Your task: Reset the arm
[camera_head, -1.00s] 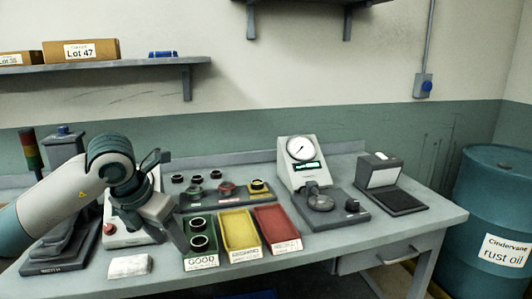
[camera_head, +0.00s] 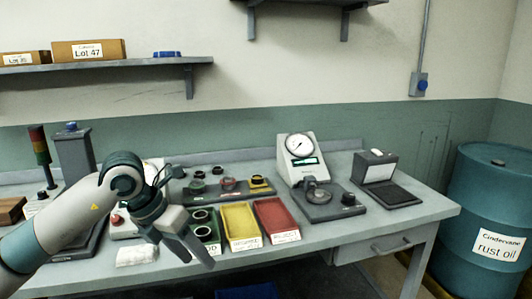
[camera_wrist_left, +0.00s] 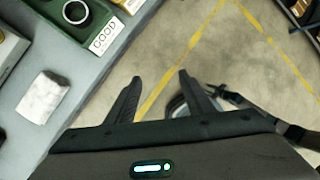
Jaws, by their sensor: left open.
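My left arm comes in from the left in the head view. Its gripper (camera_head: 196,252) hangs at the table's front, in front of the green GOOD tray (camera_head: 214,222), partly covering the tray's label. In the left wrist view the gripper (camera_wrist_left: 157,88) has its two dark fingers spread apart with nothing between them, only the floor beyond. The green tray (camera_wrist_left: 108,22) holds a dark ring there, and several dark rings sit in it in the head view. My right gripper is not in view.
A white cloth (camera_head: 137,255) lies on the table (camera_head: 330,235) near the gripper. Yellow (camera_head: 240,222) and red (camera_head: 276,218) trays stand to the right. A dial gauge (camera_head: 300,150), a small screen unit (camera_head: 378,168) and a blue barrel (camera_head: 492,200) are further right.

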